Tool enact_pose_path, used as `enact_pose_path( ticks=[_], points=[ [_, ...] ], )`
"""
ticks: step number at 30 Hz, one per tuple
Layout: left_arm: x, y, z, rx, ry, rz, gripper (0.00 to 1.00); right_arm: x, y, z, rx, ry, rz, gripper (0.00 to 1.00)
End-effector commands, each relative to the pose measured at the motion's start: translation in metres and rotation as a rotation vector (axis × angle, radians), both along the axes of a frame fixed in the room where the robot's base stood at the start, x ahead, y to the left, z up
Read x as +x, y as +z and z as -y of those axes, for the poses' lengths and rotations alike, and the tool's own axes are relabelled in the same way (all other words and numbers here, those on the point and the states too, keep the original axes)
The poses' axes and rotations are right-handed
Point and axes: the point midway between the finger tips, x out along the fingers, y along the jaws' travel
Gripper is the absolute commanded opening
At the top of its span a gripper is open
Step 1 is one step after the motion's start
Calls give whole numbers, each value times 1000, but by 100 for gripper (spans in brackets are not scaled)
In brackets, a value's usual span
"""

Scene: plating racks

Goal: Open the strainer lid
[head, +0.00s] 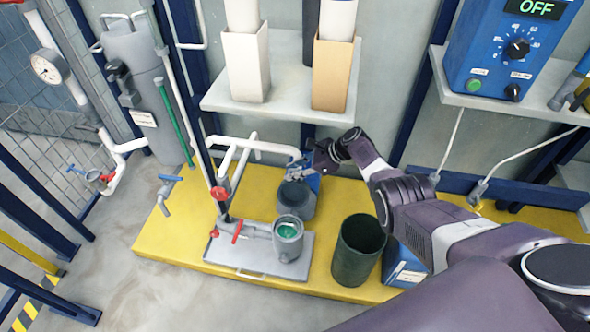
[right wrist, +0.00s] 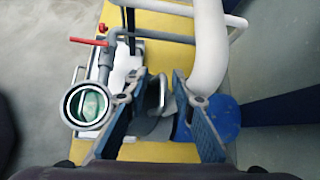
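A dark grey round housing (head: 296,197) stands at the back of the yellow platform, below my right gripper (head: 306,168). In the right wrist view, a grey piece with a curved loop handle (right wrist: 164,98) lies between the two spread fingers of my right gripper (right wrist: 162,88). I take it for the strainer lid, but cannot tell whether the fingers touch it. The gripper is open. A light grey cylinder (head: 288,230) with a green inside stands nearer the front, and also shows in the right wrist view (right wrist: 88,104). My left gripper is not in view.
A dark green open bin (head: 357,252) stands to the right on the yellow platform (head: 190,250). White pipes (head: 240,147) run close to the gripper. A valve with red handles (head: 222,196) is at left. A shelf (head: 282,103) with tall containers hangs above.

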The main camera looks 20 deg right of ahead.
Motion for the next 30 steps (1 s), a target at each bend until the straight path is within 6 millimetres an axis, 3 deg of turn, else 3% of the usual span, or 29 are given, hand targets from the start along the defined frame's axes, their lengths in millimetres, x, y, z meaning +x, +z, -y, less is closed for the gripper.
enact_pose_path(
  ticks=[15,30],
  points=[
    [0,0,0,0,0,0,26,-15,20,17,-2,1,1,24],
    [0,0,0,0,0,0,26,-48,73,56,-2,1,1,24]
  ],
)
